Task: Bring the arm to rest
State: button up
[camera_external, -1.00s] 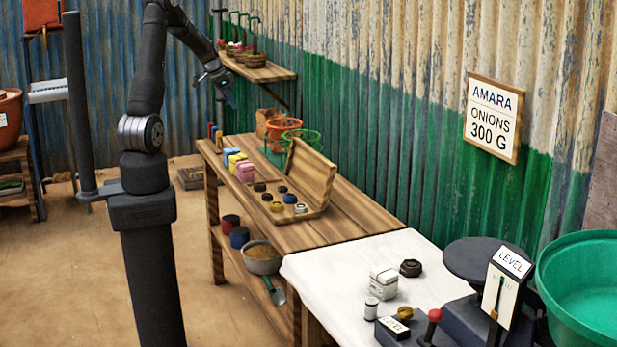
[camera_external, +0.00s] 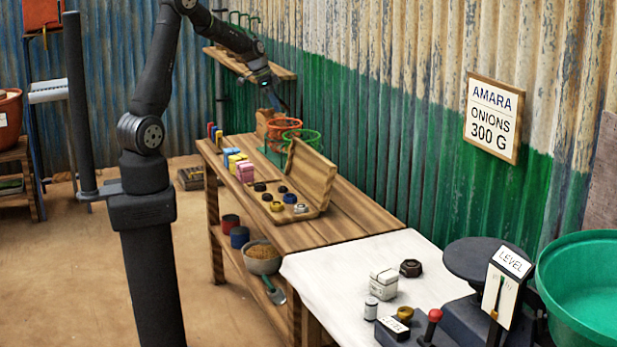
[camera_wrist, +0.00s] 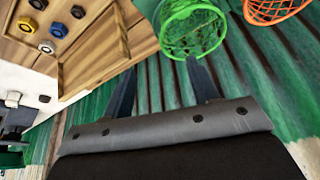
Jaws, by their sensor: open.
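My gripper (camera_external: 278,101) is raised above the far part of the wooden bench, beside the green corrugated wall. In the wrist view its two dark fingers (camera_wrist: 163,88) are spread apart with nothing between them. The green wire basket (camera_wrist: 192,28) is just beyond the fingertips in that view, and the orange basket (camera_wrist: 272,8) is to its right. In the external view the gripper is small and dark, above the orange basket (camera_external: 286,129). I cannot tell the exact gap between them.
The wooden bench (camera_external: 345,218) holds an open weight box (camera_external: 312,172) with several weights. A wall shelf (camera_external: 222,58) is behind my arm. A white cloth (camera_external: 335,270), a scale with a green pan (camera_external: 585,290) and small weights are at the front right. Open floor is at left.

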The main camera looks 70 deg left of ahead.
jog(key=w+d+m, duration=0.2)
jog(key=w+d, duration=0.2)
jog(key=d, duration=0.5)
jog(key=shift+w+d+h, duration=0.2)
jog(key=shift+w+h, duration=0.15)
jog(key=shift+h, duration=0.05)
jog(key=shift+o, duration=0.5)
